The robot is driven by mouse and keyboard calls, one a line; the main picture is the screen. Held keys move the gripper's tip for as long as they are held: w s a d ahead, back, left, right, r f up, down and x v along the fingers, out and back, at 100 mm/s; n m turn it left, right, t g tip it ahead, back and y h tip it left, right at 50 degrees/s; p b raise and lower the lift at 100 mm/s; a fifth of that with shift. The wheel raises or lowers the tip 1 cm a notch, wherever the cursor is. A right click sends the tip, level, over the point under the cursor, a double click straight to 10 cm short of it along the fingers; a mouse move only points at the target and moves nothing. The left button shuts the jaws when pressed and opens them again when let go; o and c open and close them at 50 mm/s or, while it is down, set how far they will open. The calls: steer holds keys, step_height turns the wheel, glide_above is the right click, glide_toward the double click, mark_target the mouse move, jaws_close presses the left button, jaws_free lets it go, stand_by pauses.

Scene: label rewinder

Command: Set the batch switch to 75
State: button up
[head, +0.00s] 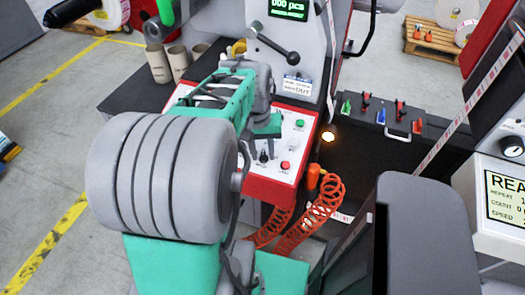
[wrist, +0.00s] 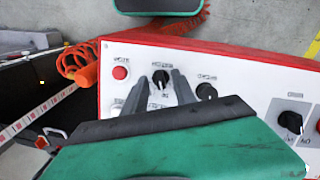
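The white control panel (head: 298,148) has a red rim and carries buttons and black knobs; it also shows in the wrist view (wrist: 240,75). In the wrist view a small black knob (wrist: 160,78) with printed marks around it lies between the two dark fingers of my gripper (wrist: 159,82). The fingers are apart, with gaps on both sides of the knob. I cannot tell how far above the panel they are. A second black knob (wrist: 206,91) is just right of the fingers, and a larger one (wrist: 290,121) is farther right. The labels are too small to read, so the batch switch is not certain.
A red button (wrist: 120,72) sits just left of the fingers. An orange coiled hose (head: 318,200) hangs beside the panel's front. A lever (head: 275,45) stands behind the panel, under the green display (head: 288,9). Cardboard cores (head: 158,63) stand at the left.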

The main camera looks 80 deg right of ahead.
jaws_close()
stand_by(0.3)
steer(key=shift+m, duration=0.3)
steer(key=m+t+b, duration=0.1)
steer(key=m, duration=0.2)
steer(key=shift+s, duration=0.15)
steer(key=shift+r+m+t+p, duration=0.1)
steer(key=shift+m+t+p, duration=0.3)
steer(key=shift+m, duration=1.5)
steer(key=shift+o, duration=0.4)
jaws_free()
